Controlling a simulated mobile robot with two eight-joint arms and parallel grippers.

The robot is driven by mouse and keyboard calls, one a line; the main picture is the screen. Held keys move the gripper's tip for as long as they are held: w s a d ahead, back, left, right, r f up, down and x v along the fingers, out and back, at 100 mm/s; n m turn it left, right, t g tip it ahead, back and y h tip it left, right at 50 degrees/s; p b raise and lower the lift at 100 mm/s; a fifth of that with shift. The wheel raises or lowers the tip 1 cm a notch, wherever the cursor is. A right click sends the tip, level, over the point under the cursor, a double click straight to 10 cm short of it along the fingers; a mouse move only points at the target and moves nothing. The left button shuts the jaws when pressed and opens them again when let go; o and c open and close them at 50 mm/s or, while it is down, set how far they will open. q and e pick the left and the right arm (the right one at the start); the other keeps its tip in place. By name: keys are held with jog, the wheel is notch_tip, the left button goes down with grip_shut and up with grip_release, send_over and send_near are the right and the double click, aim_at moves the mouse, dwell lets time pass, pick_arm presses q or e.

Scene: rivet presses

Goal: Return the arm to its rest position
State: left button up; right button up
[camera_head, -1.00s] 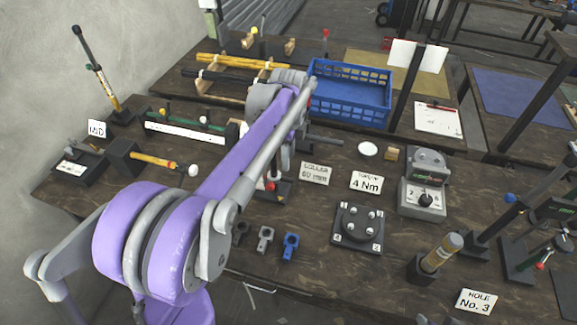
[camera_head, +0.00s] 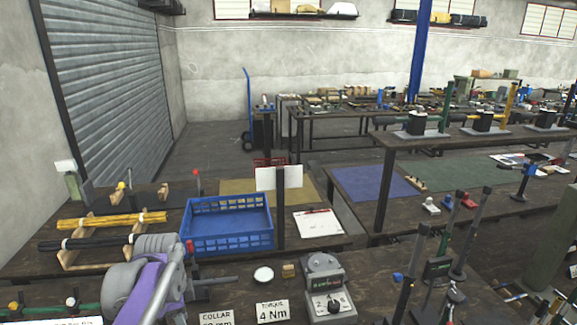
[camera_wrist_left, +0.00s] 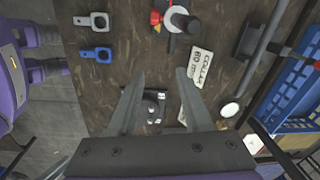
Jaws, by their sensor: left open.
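My left arm (camera_head: 150,285), purple and grey, comes into the bottom left of the head view. Its gripper is not visible there. In the left wrist view my left gripper (camera_wrist_left: 160,73) has its two grey fingers spread apart, with nothing between the tips. It is above the dark wooden bench (camera_wrist_left: 120,75). A dark plate with pins (camera_wrist_left: 152,106) shows beyond and between the fingers. My right gripper is in neither view.
A blue crate (camera_head: 228,226) stands behind the arm, beside yellow and black rods on wooden holders (camera_head: 88,258). Torque (camera_head: 273,312) and collar (camera_wrist_left: 201,66) cards lie on the bench. A grey gauge device (camera_head: 328,290) stands right. Blue (camera_wrist_left: 98,54) and grey (camera_wrist_left: 92,21) ring-ended pieces lie on the bench.

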pick_arm(q)
jog(key=s+d+f+n+t, duration=0.2)
jog(key=s+d+f+n, duration=0.2)
jog(key=s, duration=0.5)
jog(key=s+d+f+n+t, duration=0.2)
jog(key=s+d+f+n, duration=0.2)
jog(key=s+n, duration=0.5)
jog(key=shift+d+f+t, duration=0.2)
jog(key=shift+d+t, duration=0.1)
jog(key=shift+d, duration=0.1)
jog(key=shift+s+a, duration=0.1)
jog(key=shift+s, duration=0.05)
